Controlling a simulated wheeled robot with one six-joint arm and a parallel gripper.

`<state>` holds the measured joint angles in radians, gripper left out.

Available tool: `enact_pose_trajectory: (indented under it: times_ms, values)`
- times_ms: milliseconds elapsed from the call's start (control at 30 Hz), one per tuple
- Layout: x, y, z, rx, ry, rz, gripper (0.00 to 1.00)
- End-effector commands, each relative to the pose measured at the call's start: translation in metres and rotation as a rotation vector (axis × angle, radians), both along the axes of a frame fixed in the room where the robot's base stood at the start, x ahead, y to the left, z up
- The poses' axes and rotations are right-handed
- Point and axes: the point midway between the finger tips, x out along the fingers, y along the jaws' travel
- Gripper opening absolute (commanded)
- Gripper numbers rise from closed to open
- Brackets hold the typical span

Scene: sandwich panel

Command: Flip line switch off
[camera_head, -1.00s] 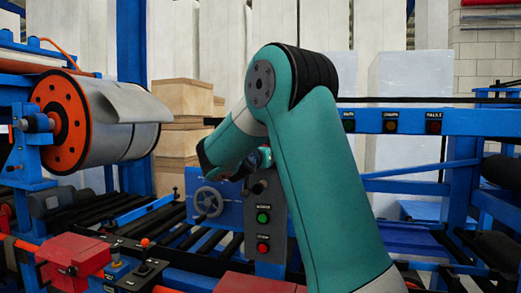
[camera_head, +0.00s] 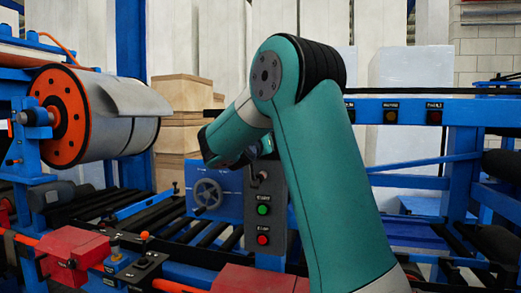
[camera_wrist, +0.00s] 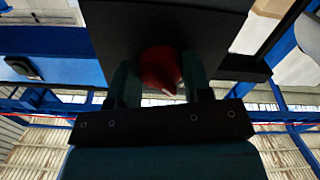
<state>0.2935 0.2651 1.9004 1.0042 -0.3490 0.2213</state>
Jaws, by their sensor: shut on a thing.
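The grey control panel (camera_head: 278,222) stands upright behind my arm. It has a green button (camera_head: 264,210) above a red button (camera_head: 263,240), with small labels too blurred to read. A small dark lever (camera_head: 257,180) shows near its top, partly hidden behind my wrist. In the wrist view, my gripper (camera_wrist: 162,80) is shut on a red rounded knob (camera_wrist: 160,65), just under a dark box-like surface (camera_wrist: 105,35). Whether this knob is the line switch's tip cannot be told. In the head view, my arm hides most of the gripper.
An orange-ended roll (camera_head: 65,118) stands left on a blue frame. Black rollers (camera_head: 95,215) lie in front of it. A blue plate with a handwheel (camera_head: 207,194) is just left of the panel. A blue rail (camera_head: 400,113) with small buttons runs behind my arm on the right.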

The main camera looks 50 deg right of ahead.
Motion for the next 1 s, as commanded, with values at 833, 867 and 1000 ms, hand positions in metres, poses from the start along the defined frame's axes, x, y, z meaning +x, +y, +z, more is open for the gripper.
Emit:
enact_pose_trajectory:
  times_ms: [833, 867, 1000]
  values:
    - [-0.002, 0.008, -0.002, -0.008, 0.022, 0.002, 0.70]
    - [-0.003, 0.011, -0.002, -0.008, 0.022, 0.002, 0.70]
    - [-0.012, 0.037, -0.004, -0.008, 0.020, 0.006, 0.70]
